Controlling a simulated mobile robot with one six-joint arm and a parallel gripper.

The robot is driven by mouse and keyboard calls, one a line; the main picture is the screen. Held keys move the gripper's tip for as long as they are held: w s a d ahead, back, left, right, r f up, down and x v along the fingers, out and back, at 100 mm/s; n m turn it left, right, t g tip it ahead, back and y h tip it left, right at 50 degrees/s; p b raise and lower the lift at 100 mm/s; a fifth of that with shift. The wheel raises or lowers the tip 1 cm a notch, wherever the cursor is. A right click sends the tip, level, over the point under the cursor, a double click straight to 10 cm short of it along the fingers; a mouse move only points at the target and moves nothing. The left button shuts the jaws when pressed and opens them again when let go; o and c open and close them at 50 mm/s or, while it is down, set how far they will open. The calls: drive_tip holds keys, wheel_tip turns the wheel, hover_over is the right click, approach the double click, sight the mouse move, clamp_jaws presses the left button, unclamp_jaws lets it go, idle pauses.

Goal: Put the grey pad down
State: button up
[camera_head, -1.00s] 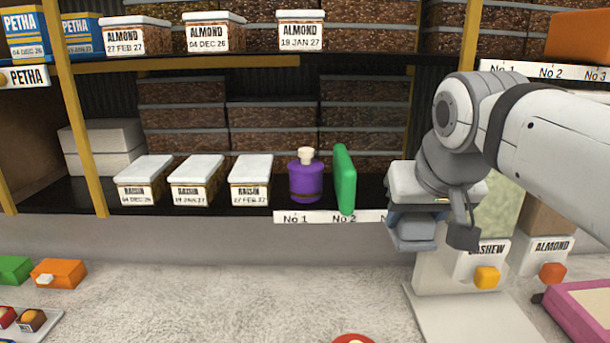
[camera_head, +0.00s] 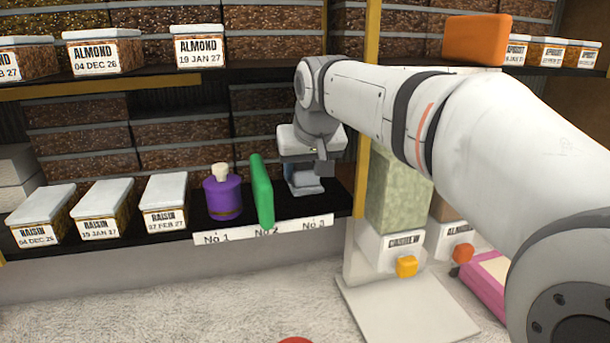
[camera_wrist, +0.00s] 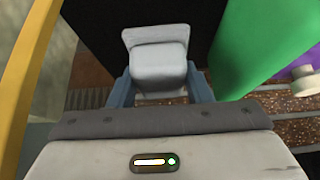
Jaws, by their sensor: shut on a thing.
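My gripper (camera_head: 304,189) is shut on the grey pad (camera_head: 305,177), at the lower middle shelf (camera_head: 335,196) behind the No 3 end of the label strip (camera_head: 268,230). In the wrist view the grey pad (camera_wrist: 158,68) sits between the two blue-grey fingers of my gripper (camera_wrist: 160,88). A green upright slab (camera_head: 261,192) stands just left of my gripper at No 2, and in the wrist view it (camera_wrist: 262,45) is close on the right. Whether the pad touches the shelf is hard to tell.
A purple bottle (camera_head: 222,197) stands at No 1, left of the green slab. Raisin boxes (camera_head: 165,204) are further left. A yellow post (camera_head: 362,150) bounds the slot on the right; a cashew dispenser (camera_head: 395,205) stands beyond it. The shelf above is close over my arm.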

sight(303, 183)
drive_tip(key=shift+w+r, duration=0.1)
drive_tip(key=shift+w, duration=0.15)
drive_tip(key=shift+w+a+f, duration=0.15)
drive_tip(key=shift+w+f, duration=0.1)
drive_tip(key=shift+f+p, duration=0.45)
drive_tip(key=shift+f, duration=1.15)
drive_tip(key=shift+f, duration=0.2)
drive_tip(key=o, duration=1)
drive_tip(key=shift+c, duration=0.2)
drive_tip(key=shift+r, duration=0.1)
